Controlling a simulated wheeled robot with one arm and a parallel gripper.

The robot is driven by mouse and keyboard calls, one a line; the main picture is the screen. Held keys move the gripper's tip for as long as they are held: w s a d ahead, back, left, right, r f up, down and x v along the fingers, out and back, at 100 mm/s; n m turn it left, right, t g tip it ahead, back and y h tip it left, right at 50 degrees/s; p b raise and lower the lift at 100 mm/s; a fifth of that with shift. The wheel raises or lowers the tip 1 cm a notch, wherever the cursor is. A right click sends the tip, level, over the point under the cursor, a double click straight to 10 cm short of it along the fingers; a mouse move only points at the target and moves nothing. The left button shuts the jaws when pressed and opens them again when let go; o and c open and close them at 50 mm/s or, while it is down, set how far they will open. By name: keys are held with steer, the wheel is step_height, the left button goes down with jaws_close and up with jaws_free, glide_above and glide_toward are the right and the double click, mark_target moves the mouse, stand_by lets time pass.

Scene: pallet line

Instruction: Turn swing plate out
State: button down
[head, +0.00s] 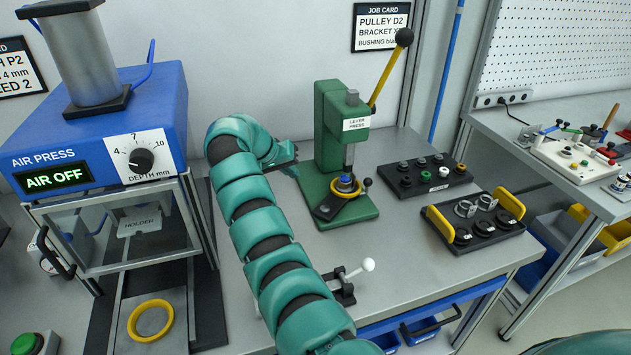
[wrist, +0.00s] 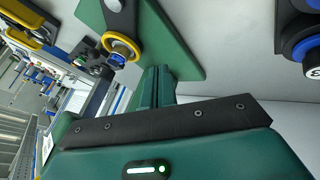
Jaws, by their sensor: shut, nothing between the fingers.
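The green lever press (head: 331,125) stands at the back middle of the bench. Its black swing plate (head: 328,208) lies over the green base, with a yellow ring and a blue part under the ram and a small black knob at the right. The plate (wrist: 118,22) and yellow ring (wrist: 112,50) also show at the top of the wrist view. My gripper (head: 291,160) is just left of the press, apart from the plate as far as I can see. Its fingers (wrist: 157,80) look closed and empty in the wrist view.
The air press (head: 100,130), reading AIR OFF, stands left. Right of the lever press are a black parts tray (head: 430,176) and a yellow-handled tray (head: 475,222). A white-knobbed toggle clamp (head: 345,285) sits in front. Bare bench lies between the clamp and the trays.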

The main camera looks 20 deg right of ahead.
steer(key=p+x, duration=0.1)
steer(key=x, duration=0.8)
steer(key=shift+d+f+p, duration=0.2)
steer(key=shift+d+p, duration=0.05)
steer(key=shift+p, duration=0.05)
steer(key=shift+w+d+f, duration=0.1)
steer(key=shift+d, duration=0.15)
steer(key=shift+s+d+p, duration=0.25)
steer(key=shift+d+p, duration=0.1)
steer(key=shift+d, duration=0.5)
steer(key=shift+s+d+p, duration=0.2)
steer(key=shift+d+p, duration=0.1)
steer(key=shift+d, duration=0.6)
